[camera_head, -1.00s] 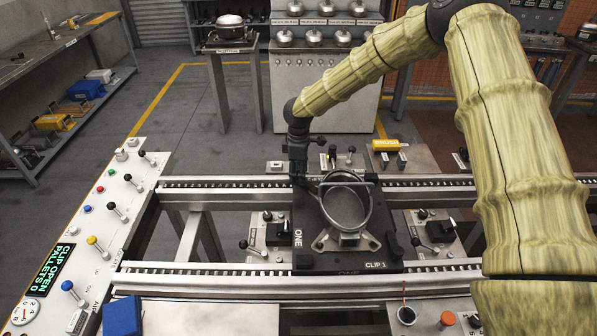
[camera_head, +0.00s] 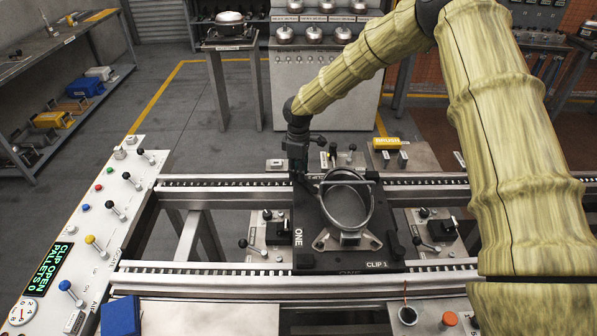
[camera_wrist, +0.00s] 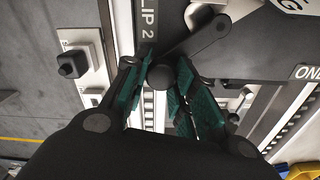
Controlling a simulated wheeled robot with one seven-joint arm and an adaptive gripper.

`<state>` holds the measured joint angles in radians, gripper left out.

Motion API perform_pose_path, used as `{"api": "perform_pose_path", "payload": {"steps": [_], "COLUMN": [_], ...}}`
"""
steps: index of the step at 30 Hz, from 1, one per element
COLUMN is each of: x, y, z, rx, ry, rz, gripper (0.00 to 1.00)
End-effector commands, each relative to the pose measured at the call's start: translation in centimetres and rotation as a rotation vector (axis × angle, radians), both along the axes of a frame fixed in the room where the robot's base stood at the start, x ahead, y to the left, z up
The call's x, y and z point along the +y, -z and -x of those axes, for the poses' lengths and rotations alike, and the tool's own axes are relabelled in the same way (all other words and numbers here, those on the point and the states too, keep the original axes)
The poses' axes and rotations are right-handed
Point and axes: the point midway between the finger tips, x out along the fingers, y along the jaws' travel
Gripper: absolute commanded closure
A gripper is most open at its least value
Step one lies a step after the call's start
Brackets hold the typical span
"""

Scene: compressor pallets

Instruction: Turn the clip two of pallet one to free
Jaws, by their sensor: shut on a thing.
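Pallet one (camera_head: 303,258) is a dark plate marked ONE on the rails, with a round metal compressor housing (camera_head: 347,205) on it. In the wrist view, clip two is a dark lever (camera_wrist: 198,42) beside a label ending in "LIP 2", with a round knob (camera_wrist: 158,76) at its end. My gripper (camera_wrist: 158,88) has green-padded fingers shut on this knob. In the head view my gripper (camera_head: 301,182) is at the pallet's far left corner, and the clip is mostly hidden there. The label CLIP 1 (camera_head: 377,265) is at the near right corner.
Rails (camera_head: 215,268) run left and right under the pallet. Black levers (camera_head: 252,247) stand on plates at both sides. The control panel (camera_head: 92,215) at left has several levers and a display reading CLIP OPEN, PALLETS 0. A yellow block (camera_head: 386,143) lies behind the rails.

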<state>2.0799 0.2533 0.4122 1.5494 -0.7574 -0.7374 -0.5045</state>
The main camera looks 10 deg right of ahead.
Motion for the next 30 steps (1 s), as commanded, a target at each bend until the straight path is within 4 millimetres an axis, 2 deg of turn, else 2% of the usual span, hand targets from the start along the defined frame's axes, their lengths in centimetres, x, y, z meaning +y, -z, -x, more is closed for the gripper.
{"api": "perform_pose_path", "payload": {"steps": [18, 30], "x": [-0.08, -0.18], "y": [-0.30, -0.32], "z": [-0.47, -0.54], "rx": [-0.007, -0.008], "ry": [0.505, 0.675], "rz": [0.000, -0.002], "gripper": [1.00, 1.00]}}
